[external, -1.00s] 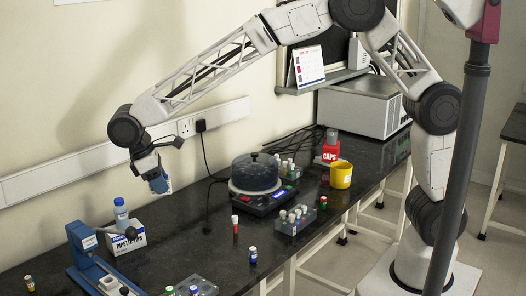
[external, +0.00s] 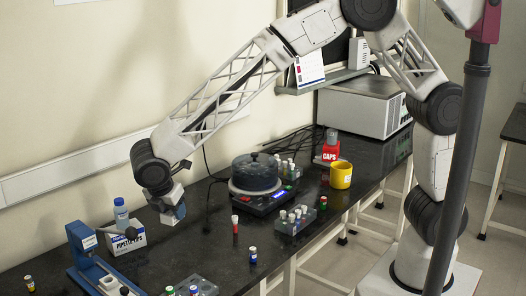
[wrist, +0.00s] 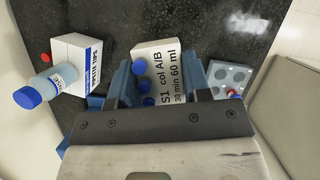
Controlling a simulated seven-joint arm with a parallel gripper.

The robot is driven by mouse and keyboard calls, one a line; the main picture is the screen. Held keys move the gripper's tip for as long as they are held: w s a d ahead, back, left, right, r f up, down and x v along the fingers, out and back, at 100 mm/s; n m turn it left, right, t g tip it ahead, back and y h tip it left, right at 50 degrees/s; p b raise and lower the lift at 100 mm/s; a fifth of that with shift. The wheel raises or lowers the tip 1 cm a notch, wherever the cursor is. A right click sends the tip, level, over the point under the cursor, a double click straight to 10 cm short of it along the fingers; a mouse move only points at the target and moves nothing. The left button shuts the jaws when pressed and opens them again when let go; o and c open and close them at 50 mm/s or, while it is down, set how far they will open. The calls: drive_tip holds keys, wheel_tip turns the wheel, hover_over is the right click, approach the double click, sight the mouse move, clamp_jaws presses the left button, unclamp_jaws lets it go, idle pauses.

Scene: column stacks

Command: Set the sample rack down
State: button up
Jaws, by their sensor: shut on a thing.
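My gripper (external: 173,214) is low over the black bench, just right of the pipette tips box. In the wrist view its two blue fingers (wrist: 160,82) are shut on the sample rack (wrist: 156,55). The rack is white, lettered "S1 col A/B 30 min 60 ml", with several blue caps along its left side. In the external view the rack is small and mostly hidden by the gripper, so I cannot tell whether its base touches the bench.
The pipette tips box (external: 125,240) and a blue-capped bottle (external: 121,214) stand close on the left. A blue press-like device (external: 88,255) is further left. The domed hotplate (external: 258,180), vial racks (external: 297,219), and loose vials (external: 235,224) are to the right. The bench front is partly clear.

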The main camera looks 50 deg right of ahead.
drive_tip(key=s+d+f+n+t+y, duration=0.1)
drive_tip(key=s+f+n, duration=0.1)
drive_tip(key=s+n, duration=0.2)
drive_tip(key=s+d+f+n+t+y, duration=0.1)
drive_tip(key=s+d+f+n, duration=0.1)
drive_tip(key=s+f+n, duration=0.1)
drive_tip(key=s+d+f+n+t+y, duration=0.1)
drive_tip(key=s+d+f+n+y, duration=0.1)
drive_tip(key=s+n, duration=0.3)
drive_tip(key=shift+s+d+f+n, duration=0.15)
drive_tip(key=shift+s+f+n, duration=0.2)
drive_tip(key=shift+f+n, duration=0.55)
drive_tip(key=shift+s+d+n, duration=0.1)
drive_tip(key=shift+s+n, duration=0.35)
drive_tip(key=shift+n, duration=0.05)
hover_over(162, 275)
drive_tip(key=s, duration=0.1)
drive_tip(key=shift+s+f, duration=0.2)
drive_tip(key=shift+f, duration=0.6)
drive_tip(key=shift+f, duration=1.75)
drive_tip(key=shift+f, duration=0.1)
